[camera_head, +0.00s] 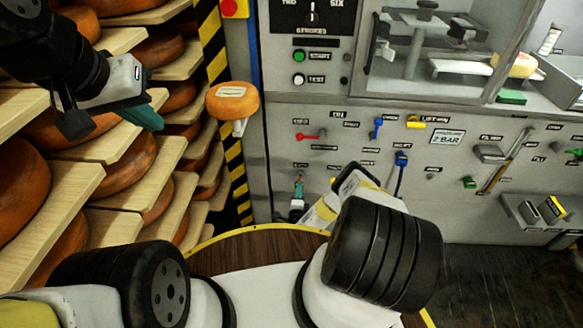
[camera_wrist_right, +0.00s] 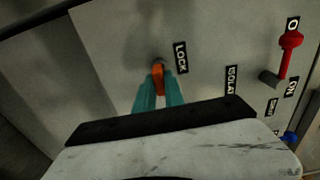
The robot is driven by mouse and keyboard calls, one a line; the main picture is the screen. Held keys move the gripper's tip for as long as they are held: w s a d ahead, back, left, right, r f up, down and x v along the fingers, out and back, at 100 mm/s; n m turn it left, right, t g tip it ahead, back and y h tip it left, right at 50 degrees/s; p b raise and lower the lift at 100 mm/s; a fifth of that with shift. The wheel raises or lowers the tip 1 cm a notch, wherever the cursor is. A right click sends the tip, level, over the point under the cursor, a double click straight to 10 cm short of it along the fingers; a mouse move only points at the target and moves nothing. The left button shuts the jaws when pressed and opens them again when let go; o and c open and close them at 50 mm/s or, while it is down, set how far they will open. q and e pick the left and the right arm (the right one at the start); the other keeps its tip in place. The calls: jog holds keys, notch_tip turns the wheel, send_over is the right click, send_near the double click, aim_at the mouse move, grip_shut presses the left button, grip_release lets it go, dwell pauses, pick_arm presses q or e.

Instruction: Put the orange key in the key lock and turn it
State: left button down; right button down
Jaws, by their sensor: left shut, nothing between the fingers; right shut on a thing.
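The orange key (camera_wrist_right: 158,78) is between the teal fingertips of my right gripper (camera_wrist_right: 158,94), which is shut on it. The key's far end meets the round key lock (camera_wrist_right: 159,62) beside the LOCK label (camera_wrist_right: 181,57) on the grey panel. How deep it sits in the lock cannot be told. In the head view my right gripper (camera_head: 298,187) is at the panel's lower left and the key is barely visible. My left gripper (camera_head: 148,118) is shut and empty, raised in front of the cheese shelves.
A red lever (camera_wrist_right: 289,42) is right of the lock. Blue (camera_head: 378,127) and yellow (camera_head: 415,122) handles stick out farther along the panel. Cheese shelves (camera_head: 110,155) fill the left. A cheese-like orange round (camera_head: 232,101) stands between shelves and panel.

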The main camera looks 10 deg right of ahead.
jog(key=shift+x, duration=1.55)
dwell(0.4)
jog(key=c, duration=1.3)
grip_release()
jog(key=shift+c, duration=0.2)
jog(key=v, duration=0.7)
jog(key=shift+s, duration=0.4)
jog(key=shift+a, duration=0.15)
